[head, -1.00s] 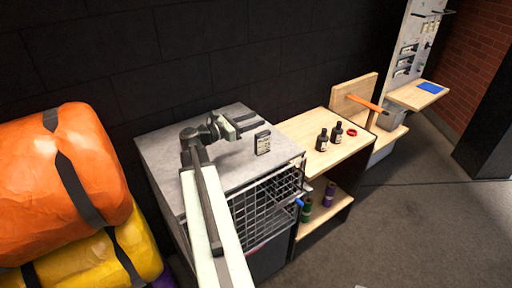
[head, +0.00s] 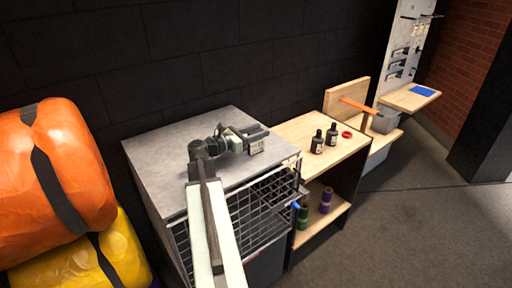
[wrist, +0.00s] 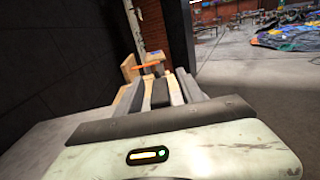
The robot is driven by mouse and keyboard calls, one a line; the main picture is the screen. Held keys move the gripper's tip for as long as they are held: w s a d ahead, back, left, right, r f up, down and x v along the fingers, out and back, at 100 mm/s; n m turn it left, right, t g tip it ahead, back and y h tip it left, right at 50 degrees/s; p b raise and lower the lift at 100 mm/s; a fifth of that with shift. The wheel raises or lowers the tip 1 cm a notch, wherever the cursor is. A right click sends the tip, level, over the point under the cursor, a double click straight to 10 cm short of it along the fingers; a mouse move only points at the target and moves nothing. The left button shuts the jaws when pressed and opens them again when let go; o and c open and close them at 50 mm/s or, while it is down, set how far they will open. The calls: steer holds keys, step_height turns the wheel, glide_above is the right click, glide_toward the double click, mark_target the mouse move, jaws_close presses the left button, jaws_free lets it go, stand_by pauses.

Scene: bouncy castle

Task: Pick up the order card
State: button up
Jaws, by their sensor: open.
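Right of the cabinet is a wooden shelf unit (head: 345,150) with two dark bottles (head: 325,139) and a red ring (head: 347,134) on top. A wire grid (head: 262,215) fronts the cabinet. Orange and yellow inflatables (head: 60,170) are at left. A dark wall is behind.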

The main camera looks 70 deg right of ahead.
steer(key=shift+x, duration=1.1)
jaws_close()
steer(key=shift+w, duration=0.1)
stand_by(0.4)
